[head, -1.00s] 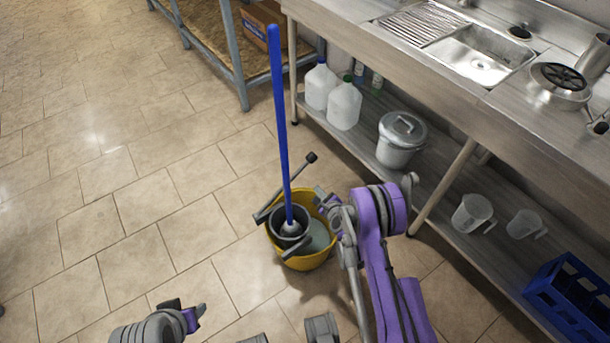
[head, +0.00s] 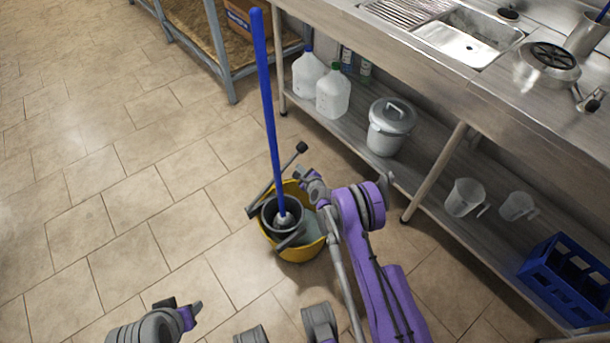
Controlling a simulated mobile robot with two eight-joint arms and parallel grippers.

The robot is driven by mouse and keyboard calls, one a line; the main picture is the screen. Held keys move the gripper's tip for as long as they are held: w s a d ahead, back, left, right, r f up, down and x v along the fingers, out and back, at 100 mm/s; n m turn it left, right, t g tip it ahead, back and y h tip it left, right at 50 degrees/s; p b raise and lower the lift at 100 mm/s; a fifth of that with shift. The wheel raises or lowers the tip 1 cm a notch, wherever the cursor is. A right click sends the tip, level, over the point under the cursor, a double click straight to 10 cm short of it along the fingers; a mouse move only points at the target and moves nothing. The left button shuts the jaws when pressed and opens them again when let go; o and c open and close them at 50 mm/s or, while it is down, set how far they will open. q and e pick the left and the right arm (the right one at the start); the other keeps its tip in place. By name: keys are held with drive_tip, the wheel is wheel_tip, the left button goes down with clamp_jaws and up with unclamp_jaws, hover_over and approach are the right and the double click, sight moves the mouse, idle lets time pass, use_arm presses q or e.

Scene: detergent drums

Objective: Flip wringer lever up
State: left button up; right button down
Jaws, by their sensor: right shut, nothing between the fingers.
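The yellow mop bucket (head: 299,254) stands on the tiled floor with a dark grey wringer (head: 268,217) in it. The wringer lever (head: 287,165) is a thin grey rod with a black knob, slanting up and right beyond the bucket's far side. A blue-handled mop (head: 266,105) stands in the wringer, its handle crossing in front of the lever. My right gripper (head: 305,176) is shut and empty, just right of the lever below its knob; whether they touch is unclear. My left gripper (head: 190,312) is low at the left, away from the bucket; its finger opening is unclear.
A steel sink counter (head: 440,75) runs along the right. Its lower shelf (head: 425,183) holds white jugs (head: 333,94), a lidded grey pail (head: 389,128), clear measuring jugs (head: 463,197) and a blue crate (head: 565,275). The floor to the left is clear.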

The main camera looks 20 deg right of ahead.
sight(289, 161)
drive_tip(key=shift+s+a+r, duration=0.1)
drive_tip(key=shift+a+r, duration=0.35)
drive_tip(key=shift+r, duration=0.3)
drive_tip(key=shift+a+r, duration=0.45)
drive_tip(key=shift+r, duration=0.3)
drive_tip(key=shift+s+a+r+b, duration=0.2)
drive_tip(key=shift+a+r, duration=0.25)
drive_tip(key=shift+r, duration=0.3)
drive_tip(key=shift+s+a+r+b, duration=0.1)
drive_tip(key=shift+a+r+b, duration=0.25)
drive_tip(key=shift+r, duration=0.35)
